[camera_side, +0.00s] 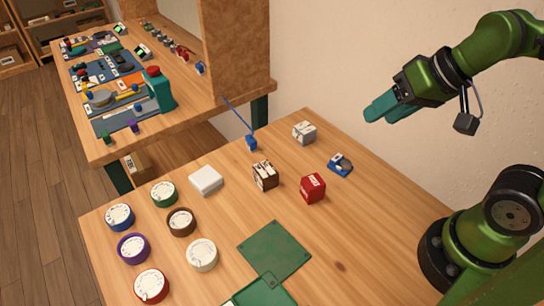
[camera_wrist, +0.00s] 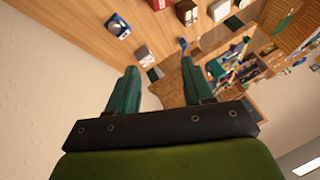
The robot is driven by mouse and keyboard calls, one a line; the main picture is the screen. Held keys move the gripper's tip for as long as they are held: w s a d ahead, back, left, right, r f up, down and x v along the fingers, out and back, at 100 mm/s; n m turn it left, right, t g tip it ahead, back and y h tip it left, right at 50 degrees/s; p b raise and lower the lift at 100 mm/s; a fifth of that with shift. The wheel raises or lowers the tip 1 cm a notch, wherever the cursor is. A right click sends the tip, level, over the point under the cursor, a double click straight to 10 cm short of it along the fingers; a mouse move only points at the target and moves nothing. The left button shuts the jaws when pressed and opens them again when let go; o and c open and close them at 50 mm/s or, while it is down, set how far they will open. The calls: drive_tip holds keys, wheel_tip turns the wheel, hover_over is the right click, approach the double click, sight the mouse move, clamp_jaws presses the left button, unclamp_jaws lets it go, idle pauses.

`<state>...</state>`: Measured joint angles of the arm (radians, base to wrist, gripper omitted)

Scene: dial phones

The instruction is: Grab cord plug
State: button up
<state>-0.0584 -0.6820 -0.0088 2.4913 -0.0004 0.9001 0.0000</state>
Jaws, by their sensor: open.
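A small blue plug (camera_side: 251,143) stands on the front wooden table near its back edge. A thin blue cord (camera_side: 237,115) slants from it up and left toward the rear bench. The plug also shows in the wrist view (camera_wrist: 183,43), small and beyond my fingertips, toward the top. My gripper (camera_side: 375,113) hangs in the air at the upper right in the side view, well above the table and apart from the plug. Its two teal fingers are spread and empty, as the wrist view also shows (camera_wrist: 159,68).
Near the plug are a grey-white block (camera_side: 304,132), a brown block (camera_side: 265,176), a red block (camera_side: 313,188), a blue part (camera_side: 340,164) and a white box (camera_side: 206,180). Several round dials (camera_side: 181,222) and a green plate (camera_side: 274,250) lie in front. A wooden partition (camera_side: 240,50) stands behind.

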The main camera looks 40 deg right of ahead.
drive_tip(key=w+a+f+n+g, duration=0.25)
drive_tip(key=w+a, duration=0.25)
drive_tip(key=w, duration=0.4)
drive_tip(key=h, duration=0.3)
approach(251, 138)
drive_tip(key=shift+m+t, duration=0.25)
drive_tip(key=x, duration=0.4)
drive_tip(key=shift+s+f, duration=0.15)
drive_tip(key=shift+f, duration=0.05)
drive_tip(key=shift+x, duration=2.95)
drive_tip(key=shift+c, duration=0.5)
clamp_jaws()
